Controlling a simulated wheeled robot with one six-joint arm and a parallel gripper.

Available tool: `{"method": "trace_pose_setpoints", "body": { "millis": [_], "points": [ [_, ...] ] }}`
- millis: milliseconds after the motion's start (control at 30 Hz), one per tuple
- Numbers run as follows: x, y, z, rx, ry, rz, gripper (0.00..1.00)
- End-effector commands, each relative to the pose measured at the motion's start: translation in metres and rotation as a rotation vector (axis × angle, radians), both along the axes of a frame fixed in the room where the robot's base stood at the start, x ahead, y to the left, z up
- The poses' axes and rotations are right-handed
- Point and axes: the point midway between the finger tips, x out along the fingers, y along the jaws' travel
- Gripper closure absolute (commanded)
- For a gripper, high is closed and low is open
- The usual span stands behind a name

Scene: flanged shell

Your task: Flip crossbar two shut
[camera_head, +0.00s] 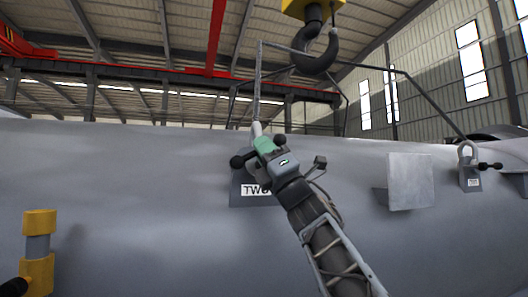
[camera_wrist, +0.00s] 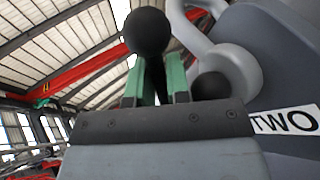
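Crossbar two is a dark bar with black ball ends. One ball (camera_head: 237,162) shows left of my gripper in the head view, and another (camera_head: 281,140) shows just right of it. It sits at a grey lug whose plate (camera_head: 240,190) reads TWO, partly hidden by my wrist. My gripper (camera_head: 264,145) has green fingers at the crossbar. In the wrist view my gripper (camera_wrist: 159,75) has its fingers apart, one on each side of the dark bar, below a large black ball (camera_wrist: 147,30). I cannot tell whether both fingers touch the bar.
A grey plate (camera_head: 410,182) juts from the shell right of my arm.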

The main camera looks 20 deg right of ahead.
Motion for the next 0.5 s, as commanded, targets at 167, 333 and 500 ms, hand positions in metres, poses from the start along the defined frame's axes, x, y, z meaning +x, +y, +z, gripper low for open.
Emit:
{"method": "trace_pose_setpoints", "body": {
  "millis": [167,333,500],
  "points": [
    [0.000,0.000,0.000,0.000,0.000,0.000,0.75],
    [-0.001,-0.001,-0.003,-0.001,0.000,-0.001,0.75],
    [-0.012,-0.008,-0.021,-0.001,-0.002,-0.004,0.75]
  ]
}}
